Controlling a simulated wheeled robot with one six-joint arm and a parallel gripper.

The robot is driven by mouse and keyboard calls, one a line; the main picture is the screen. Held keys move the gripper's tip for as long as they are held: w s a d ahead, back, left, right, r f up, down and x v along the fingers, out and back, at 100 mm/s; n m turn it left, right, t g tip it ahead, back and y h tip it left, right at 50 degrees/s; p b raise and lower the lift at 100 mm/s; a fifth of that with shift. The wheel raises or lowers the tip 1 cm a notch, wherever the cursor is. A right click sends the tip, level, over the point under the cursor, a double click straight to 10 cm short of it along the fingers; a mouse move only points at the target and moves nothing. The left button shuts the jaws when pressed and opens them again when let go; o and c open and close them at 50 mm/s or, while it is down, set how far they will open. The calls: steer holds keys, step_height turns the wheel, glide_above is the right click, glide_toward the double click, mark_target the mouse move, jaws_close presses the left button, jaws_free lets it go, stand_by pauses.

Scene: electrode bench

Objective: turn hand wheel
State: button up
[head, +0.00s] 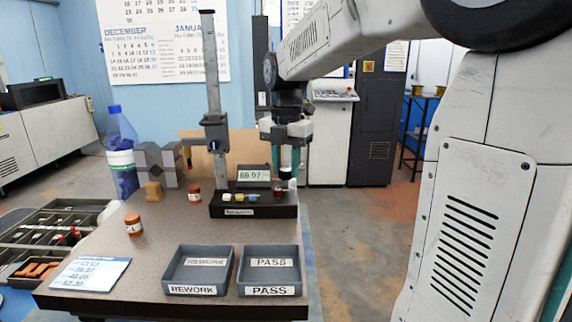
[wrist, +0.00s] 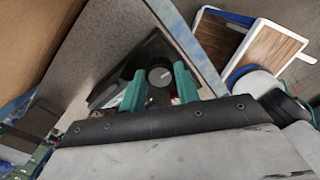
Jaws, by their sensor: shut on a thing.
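The hand wheel (wrist: 160,75) is a small round dark knob with a pale mark on its top. In the wrist view it sits between the two teal fingertips of my gripper (wrist: 160,86), which is shut on it. In the head view my gripper (head: 288,160) points down at the right end of the black stand base (head: 262,211), and the fingers largely hide the wheel there.
Two grey trays stand at the table's front, REWORK (head: 197,290) and PASS (head: 270,290). Small brown jars (head: 133,225), a blue bottle (head: 121,135), grey blocks (head: 158,160) and a paper card (head: 90,273) are on the left. The table between jars and trays is clear.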

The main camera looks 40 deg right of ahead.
steer(key=m, duration=1.3)
steer(key=shift+m, duration=0.3)
steer(key=m, duration=1.3)
steer(key=shift+m, duration=0.3)
steer(key=m, duration=1)
steer(key=shift+r, duration=0.1)
steer(key=m, duration=0.5)
steer(key=shift+m, duration=2.4)
